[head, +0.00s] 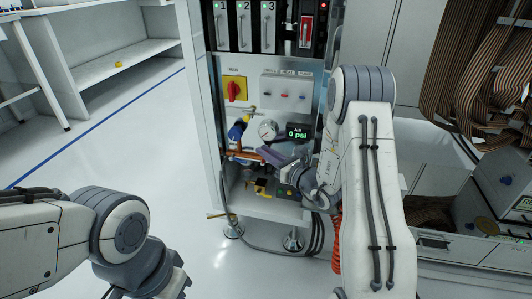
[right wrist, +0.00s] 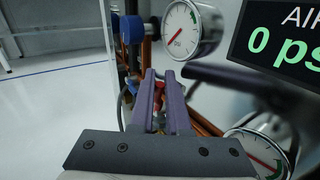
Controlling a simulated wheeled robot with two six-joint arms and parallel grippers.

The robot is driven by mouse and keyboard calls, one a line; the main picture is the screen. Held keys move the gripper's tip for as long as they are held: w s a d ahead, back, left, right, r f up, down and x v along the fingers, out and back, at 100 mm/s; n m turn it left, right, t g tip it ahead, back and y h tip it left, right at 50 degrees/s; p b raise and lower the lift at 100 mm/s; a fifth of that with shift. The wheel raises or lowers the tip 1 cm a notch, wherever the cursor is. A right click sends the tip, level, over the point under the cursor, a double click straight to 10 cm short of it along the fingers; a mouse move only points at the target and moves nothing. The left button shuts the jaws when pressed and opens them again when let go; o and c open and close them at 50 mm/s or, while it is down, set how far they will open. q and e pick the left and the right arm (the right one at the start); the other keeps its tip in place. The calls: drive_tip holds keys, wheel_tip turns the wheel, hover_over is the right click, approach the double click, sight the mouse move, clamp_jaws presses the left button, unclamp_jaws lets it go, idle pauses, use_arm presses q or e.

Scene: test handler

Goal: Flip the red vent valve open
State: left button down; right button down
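My right gripper (head: 268,152) reaches in low at the cabinet's panel, by the copper pipes. In the right wrist view its two purple-grey fingers (right wrist: 159,76) stand a narrow gap apart. A small red part, probably the red vent valve (right wrist: 157,119), shows in that gap near the pipes. The fingers hide most of it, and I cannot tell whether they touch it. In the head view I cannot make it out behind the gripper. My left arm is at the lower left of the head view, its gripper out of the picture.
A round gauge (head: 268,130) and a display (head: 298,132) reading 0 psi sit just above the gripper. A blue-handled part (head: 237,130) is to its left. A red rotary switch (head: 234,90) on a yellow plate is higher. The floor at left is free.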

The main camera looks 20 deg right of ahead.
drive_tip(key=shift+w+a+r+n+g+h+p, duration=0.3)
drive_tip(key=shift+a+r+n+g+h+p, duration=0.3)
drive_tip(key=shift+p, duration=1.25)
drive_tip(key=shift+f+g, duration=0.25)
drive_tip(key=shift+g, duration=0.05)
drive_tip(key=shift+w+f+p, duration=0.1)
drive_tip(key=shift+f+p, duration=0.2)
drive_tip(key=c, duration=1.2)
unclamp_jaws()
drive_tip(key=shift+o, duration=0.2)
